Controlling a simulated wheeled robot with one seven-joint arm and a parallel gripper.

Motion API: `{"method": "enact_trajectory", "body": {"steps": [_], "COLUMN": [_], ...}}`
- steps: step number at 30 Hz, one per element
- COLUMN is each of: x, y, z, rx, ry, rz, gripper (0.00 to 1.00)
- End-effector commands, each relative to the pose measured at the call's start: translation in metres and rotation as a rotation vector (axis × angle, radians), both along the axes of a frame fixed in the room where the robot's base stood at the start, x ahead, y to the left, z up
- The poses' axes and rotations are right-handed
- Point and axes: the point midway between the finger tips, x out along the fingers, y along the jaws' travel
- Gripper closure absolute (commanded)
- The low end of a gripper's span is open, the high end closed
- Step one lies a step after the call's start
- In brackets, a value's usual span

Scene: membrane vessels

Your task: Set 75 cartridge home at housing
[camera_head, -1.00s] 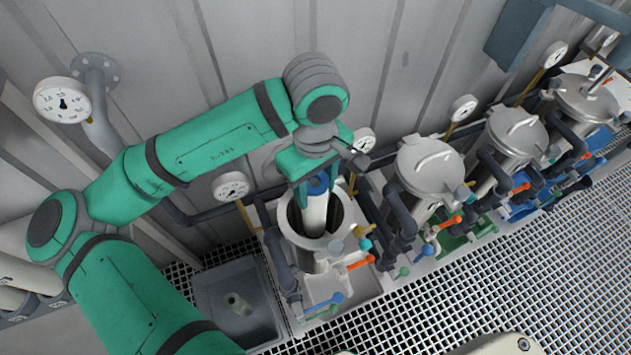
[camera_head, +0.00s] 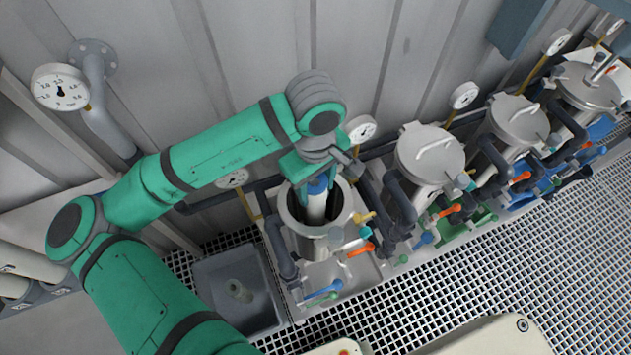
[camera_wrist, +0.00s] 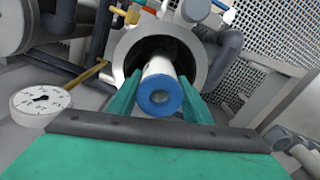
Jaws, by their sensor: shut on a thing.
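The cartridge (camera_head: 317,205) is a white cylinder with a blue top cap. It stands inside the open mouth of the metal housing (camera_head: 287,222), its lower part hidden by the housing wall. My gripper (camera_head: 316,184) is above the housing mouth, shut on the cartridge near its blue cap. In the wrist view, the blue cap (camera_wrist: 160,96) with a central hole sits between the two green fingers of my gripper (camera_wrist: 160,92), and the housing rim (camera_wrist: 128,44) surrounds the white body. Whether the cartridge touches the bottom is hidden.
Lidded housings (camera_head: 430,155) stand in a row to the right with grey pipes and coloured valve handles. A grey basin (camera_head: 215,285) is at the left. A corrugated wall with gauges (camera_head: 60,88) is behind. Open grating floor (camera_head: 470,280) lies in front.

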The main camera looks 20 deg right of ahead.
Motion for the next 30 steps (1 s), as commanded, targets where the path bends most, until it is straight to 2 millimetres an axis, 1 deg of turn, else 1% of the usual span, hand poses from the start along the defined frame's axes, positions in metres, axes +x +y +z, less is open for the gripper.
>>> {"method": "enact_trajectory", "body": {"steps": [30], "x": [0.000], "y": [0.000], "z": [-0.052], "rx": [-0.002], "ry": [0.002], "rz": [0.001], "gripper": [0.96]}}
